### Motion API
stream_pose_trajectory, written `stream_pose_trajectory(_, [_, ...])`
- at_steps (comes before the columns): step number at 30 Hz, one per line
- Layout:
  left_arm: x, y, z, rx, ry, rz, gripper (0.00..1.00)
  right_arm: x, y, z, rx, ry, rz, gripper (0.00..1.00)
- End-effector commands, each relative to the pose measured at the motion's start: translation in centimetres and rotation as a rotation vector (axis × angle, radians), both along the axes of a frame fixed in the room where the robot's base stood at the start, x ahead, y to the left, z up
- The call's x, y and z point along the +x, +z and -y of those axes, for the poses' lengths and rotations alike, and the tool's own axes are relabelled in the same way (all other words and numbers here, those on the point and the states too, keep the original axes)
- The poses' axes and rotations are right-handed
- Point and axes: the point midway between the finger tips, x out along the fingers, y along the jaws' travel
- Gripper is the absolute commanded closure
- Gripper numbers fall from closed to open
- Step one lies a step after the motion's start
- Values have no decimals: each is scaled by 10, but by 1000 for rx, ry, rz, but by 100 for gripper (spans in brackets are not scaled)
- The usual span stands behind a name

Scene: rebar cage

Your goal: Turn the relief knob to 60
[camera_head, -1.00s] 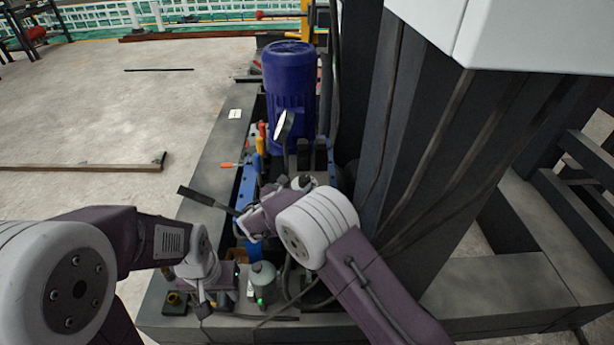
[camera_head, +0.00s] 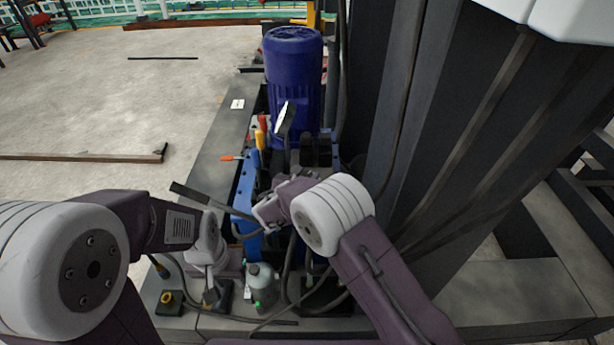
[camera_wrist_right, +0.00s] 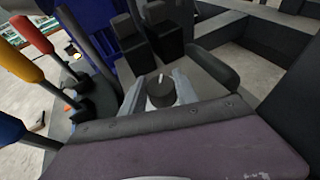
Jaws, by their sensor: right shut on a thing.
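The relief knob (camera_wrist_right: 160,90) is a dark round knob with a white pointer mark on top, seen in the right wrist view. Pale metal finger pieces of my right gripper (camera_wrist_right: 159,95) stand on both sides of it, shut on it. The pointer's reading against a scale is not legible. In the head view my right gripper (camera_head: 268,212) is over the blue power unit (camera_head: 243,190), and my own wrist hides the knob there. My left gripper (camera_head: 215,290) hangs low at the front left, apart from the knob; its fingers are too unclear to judge.
A blue motor (camera_head: 293,75) and a white-faced gauge (camera_head: 283,117) stand behind. Coloured levers (camera_wrist_right: 33,35) are left of the knob. A dark bar (camera_head: 205,198) sticks out left. A grey bottle (camera_head: 262,278) stands in front. A dark column (camera_head: 430,130) blocks the right.

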Motion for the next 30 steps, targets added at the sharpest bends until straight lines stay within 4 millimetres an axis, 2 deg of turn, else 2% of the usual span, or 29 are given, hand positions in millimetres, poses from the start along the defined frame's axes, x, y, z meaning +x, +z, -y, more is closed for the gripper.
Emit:
stream_pose_trajectory(6, [0, -61, 0, 0, 0, -1, 64, 1, -13, 2, 5, 231, 6, 100])
stream_pose_trajectory(12, [0, -100, 0, 0, 0, -1, 64, 1, -9, 1, 6, 383, 5, 100])
stream_pose_trajectory(16, [0, -110, 0, 0, 0, 0, 64, 0, -4, 0, 2, 431, 3, 100])
stream_pose_trajectory(27, [0, -108, 0, 0, 0, 0, 64, -1, -1, 0, -1, 446, -3, 100])
stream_pose_trajectory(28, [0, -108, 0, 0, 0, 0, 64, -1, -1, 0, -1, 446, -3, 55])
stream_pose_trajectory(30, [0, -108, 0, 0, 0, 0, 64, -1, -1, 0, 0, 446, -2, 42])
